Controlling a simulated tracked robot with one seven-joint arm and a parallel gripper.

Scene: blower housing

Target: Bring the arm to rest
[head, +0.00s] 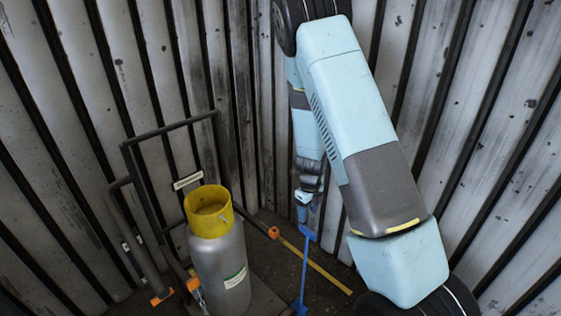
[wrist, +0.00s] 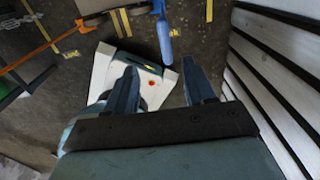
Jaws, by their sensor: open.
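My arm, light blue and grey, hangs down the right half of the head view, bent at a grey joint. My gripper (head: 303,211) is small and low there, pointing down beside the corrugated walls. In the wrist view its two dark blue fingers (wrist: 160,88) stand well apart, with nothing held between them. Beyond the fingers lies a white form with a red dot; I cannot tell what it is.
A grey cylinder (head: 221,268) with a yellow collar (head: 208,212) stands by a dark tubular frame (head: 141,184) at left. A thin blue post (head: 304,272) rises just below my gripper; a blue piece (wrist: 165,42) shows past the fingers. Corrugated walls (head: 160,70) close in behind.

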